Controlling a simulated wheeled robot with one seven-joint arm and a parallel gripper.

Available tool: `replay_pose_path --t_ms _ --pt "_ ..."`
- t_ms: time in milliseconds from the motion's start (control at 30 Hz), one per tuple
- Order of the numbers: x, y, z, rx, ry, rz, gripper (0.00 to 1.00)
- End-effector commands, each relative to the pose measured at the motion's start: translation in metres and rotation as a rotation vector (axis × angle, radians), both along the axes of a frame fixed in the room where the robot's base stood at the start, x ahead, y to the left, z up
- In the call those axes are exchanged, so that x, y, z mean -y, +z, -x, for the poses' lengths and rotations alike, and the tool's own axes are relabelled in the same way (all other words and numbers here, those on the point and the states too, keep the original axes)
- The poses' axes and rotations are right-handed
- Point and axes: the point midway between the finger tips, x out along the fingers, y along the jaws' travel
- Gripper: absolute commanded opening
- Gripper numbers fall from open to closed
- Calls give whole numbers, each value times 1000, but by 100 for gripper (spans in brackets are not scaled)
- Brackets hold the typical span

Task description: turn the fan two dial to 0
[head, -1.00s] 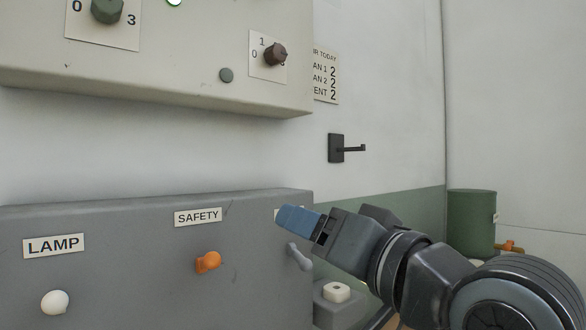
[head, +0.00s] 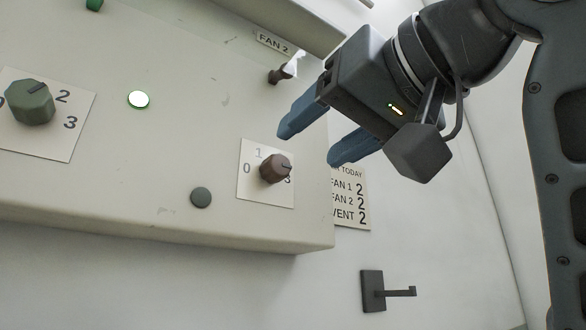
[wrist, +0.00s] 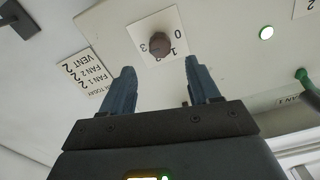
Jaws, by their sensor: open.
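The brown dial (head: 275,168) sits on a white plate (head: 252,190) marked 0, 1 and 3 at the right of the beige panel. A FAN 2 label (head: 273,42) is higher on the panel, above a small switch (head: 284,70). The 2 mark is not clear, and I cannot tell exactly where the dial points. My gripper (head: 310,146) is open and empty, its blue fingers up and right of the dial in the head view. In the wrist view, the dial (wrist: 161,45) lies beyond and between the fingertips (wrist: 160,68), apart from them.
A green dial (head: 30,102) and a lit lamp (head: 138,99) are to the left. A notice (head: 350,205) listing fan 1, fan 2 and vent as 2 hangs by the panel edge. A black hook (head: 374,291) is below.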

Motion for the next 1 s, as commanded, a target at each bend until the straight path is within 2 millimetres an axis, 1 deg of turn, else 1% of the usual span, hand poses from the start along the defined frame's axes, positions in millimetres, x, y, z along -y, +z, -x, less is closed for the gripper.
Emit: replay_pose_path --t_ms 67,167,400,600,700,933,967,1000 --pt "-3 1 -3 -2 -1 4 61" --pt "-9 1 -12 -4 -1 3 61" --pt "-29 1 -43 -2 -1 3 61" --pt "-41 1 -60 -2 -2 1 61" --pt "-43 1 -63 0 -1 1 61" --pt "-44 0 -64 0 -1 1 61" --pt "-44 0 -64 0 -1 1 60" --pt "-43 0 -64 0 -1 1 56"
